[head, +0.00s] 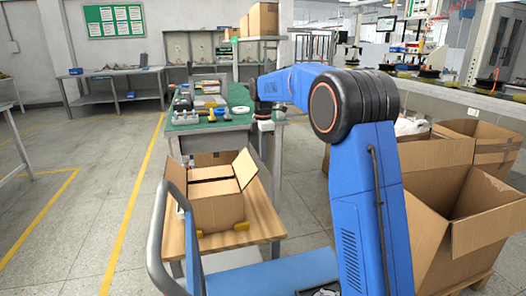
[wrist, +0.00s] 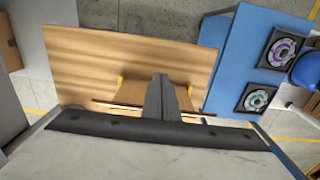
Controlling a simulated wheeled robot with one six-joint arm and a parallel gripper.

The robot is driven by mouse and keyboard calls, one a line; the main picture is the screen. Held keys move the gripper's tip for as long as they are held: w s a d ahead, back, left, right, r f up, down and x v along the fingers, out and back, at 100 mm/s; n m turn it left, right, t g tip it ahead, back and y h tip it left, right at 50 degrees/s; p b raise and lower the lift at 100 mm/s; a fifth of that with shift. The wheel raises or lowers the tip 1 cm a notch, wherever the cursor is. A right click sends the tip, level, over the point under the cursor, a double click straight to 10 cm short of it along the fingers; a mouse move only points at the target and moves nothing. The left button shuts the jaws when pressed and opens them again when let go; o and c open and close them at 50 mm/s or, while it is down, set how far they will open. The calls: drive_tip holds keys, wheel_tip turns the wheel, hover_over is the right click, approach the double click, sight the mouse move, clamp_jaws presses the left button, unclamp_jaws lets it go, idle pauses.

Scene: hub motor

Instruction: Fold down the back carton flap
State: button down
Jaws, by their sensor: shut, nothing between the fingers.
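The open carton (head: 218,212) stands on a small wooden table in the head view. Its left flap (head: 175,171) and right flap (head: 244,169) stick up and outward. The back flap (head: 213,158) appears raised at the far side. My gripper (head: 265,127) is beyond the carton and to its right, above it and near the green bench, apart from the flaps. In the wrist view my gripper (wrist: 161,80) is shut and empty, pointing over the wooden top. Brown cardboard (wrist: 131,92) shows beside the fingers, but most of the carton is hidden there.
The wooden table top (head: 262,222) has yellow corner pieces around the carton. A green bench (head: 205,124) with tools stands behind. Large open cartons (head: 440,200) are at the right, near my arm. A grey cart handle (head: 155,230) rises at front left. Floor at left is clear.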

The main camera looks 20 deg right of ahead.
drive_tip(key=shift+a, duration=0.1)
drive_tip(key=a, duration=1.7)
idle(1.7)
drive_tip(key=shift+f, duration=0.2)
wheel_tip(320, 180, down, 4)
drive_tip(key=shift+f, duration=0.2)
idle(1.3)
wheel_tip(320, 180, up, 9)
idle(1.1)
